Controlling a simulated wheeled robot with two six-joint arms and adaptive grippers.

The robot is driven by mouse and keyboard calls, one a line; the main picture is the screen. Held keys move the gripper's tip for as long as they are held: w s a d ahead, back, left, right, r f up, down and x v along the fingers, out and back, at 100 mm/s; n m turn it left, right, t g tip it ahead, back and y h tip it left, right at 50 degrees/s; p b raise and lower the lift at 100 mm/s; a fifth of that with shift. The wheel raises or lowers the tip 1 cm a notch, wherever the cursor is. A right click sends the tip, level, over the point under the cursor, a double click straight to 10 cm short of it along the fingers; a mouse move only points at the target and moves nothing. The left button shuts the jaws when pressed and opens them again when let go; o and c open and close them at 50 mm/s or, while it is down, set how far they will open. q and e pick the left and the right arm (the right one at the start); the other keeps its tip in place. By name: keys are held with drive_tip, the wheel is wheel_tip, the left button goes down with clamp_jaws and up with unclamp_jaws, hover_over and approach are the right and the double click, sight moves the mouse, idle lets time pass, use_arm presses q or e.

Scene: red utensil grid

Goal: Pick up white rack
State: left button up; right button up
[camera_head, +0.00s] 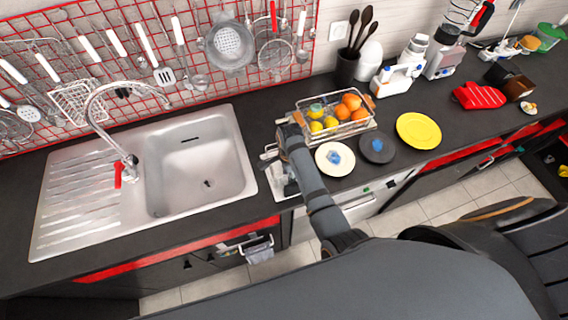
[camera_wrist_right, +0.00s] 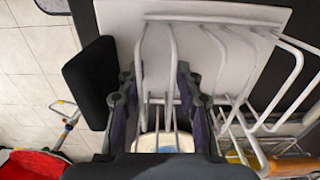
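The white rack (camera_wrist_right: 172,62) fills the upper part of the right wrist view as white bent wires over a flat white base. In the head view a small part of it (camera_head: 281,183) shows on the counter by the sink's right edge; my right arm hides the rest. My right gripper (camera_wrist_right: 163,88) has its two dark fingers apart, with rack wires between and just beyond them. I cannot tell whether the fingers touch the wires. In the head view the right gripper (camera_head: 278,150) is over the rack, its fingers mostly hidden. My left gripper is not in view.
A wire basket of fruit (camera_head: 335,117) stands close to the right of my right gripper. The sink (camera_head: 195,165) is left.

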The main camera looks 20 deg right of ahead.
drive_tip(key=shift+s+a+r, duration=0.15)
drive_tip(key=shift+s, duration=0.05)
drive_tip(key=shift+c, duration=0.7)
drive_tip(key=shift+s+a+r, duration=0.1)
drive_tip(key=shift+s+r, duration=0.05)
drive_tip(key=shift+s, duration=0.05)
drive_tip(key=shift+c, duration=1.4)
clamp_jaws()
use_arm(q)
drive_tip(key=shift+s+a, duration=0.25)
use_arm(e)
drive_tip(key=shift+w, duration=0.1)
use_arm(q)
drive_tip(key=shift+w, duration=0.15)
